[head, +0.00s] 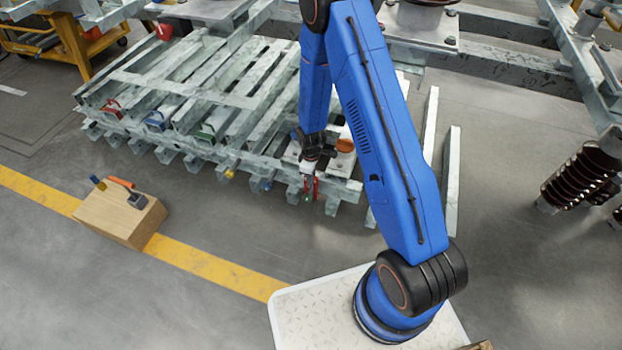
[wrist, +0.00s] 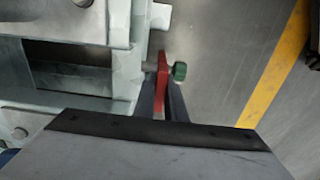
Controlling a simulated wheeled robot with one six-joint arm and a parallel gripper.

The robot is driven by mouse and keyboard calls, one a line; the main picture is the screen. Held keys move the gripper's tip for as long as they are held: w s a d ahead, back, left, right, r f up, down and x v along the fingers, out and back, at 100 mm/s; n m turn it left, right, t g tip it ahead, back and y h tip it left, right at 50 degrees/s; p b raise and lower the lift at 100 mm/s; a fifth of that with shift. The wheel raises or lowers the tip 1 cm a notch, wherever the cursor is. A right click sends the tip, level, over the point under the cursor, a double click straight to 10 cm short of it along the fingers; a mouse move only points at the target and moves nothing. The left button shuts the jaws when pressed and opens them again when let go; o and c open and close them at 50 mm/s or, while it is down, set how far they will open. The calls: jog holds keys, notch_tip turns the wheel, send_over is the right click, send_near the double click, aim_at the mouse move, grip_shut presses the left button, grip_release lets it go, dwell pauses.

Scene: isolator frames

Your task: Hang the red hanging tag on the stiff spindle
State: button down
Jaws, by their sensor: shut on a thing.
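My gripper (head: 311,183) is at the near right edge of the grey steel frame stack. It is shut on the red hanging tag (head: 308,188). In the wrist view, the red tag (wrist: 162,84) stands between the two dark fingers of my gripper (wrist: 162,100), beside the end of a steel beam. A small green knob (wrist: 180,71) shows just right of the tag; I cannot tell whether it touches the tag. I cannot tell which part is the stiff spindle. The lower part of the tag is hidden by the fingers.
The steel frame stack (head: 215,85) carries red (head: 111,109), blue (head: 155,121) and green (head: 207,132) pieces. A wooden block (head: 122,216) with tools stands on the floor at left, by a yellow line (head: 203,264).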

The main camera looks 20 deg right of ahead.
aim_at(311, 189)
jog(key=shift+f, duration=2.1)
jog(key=shift+r, duration=0.15)
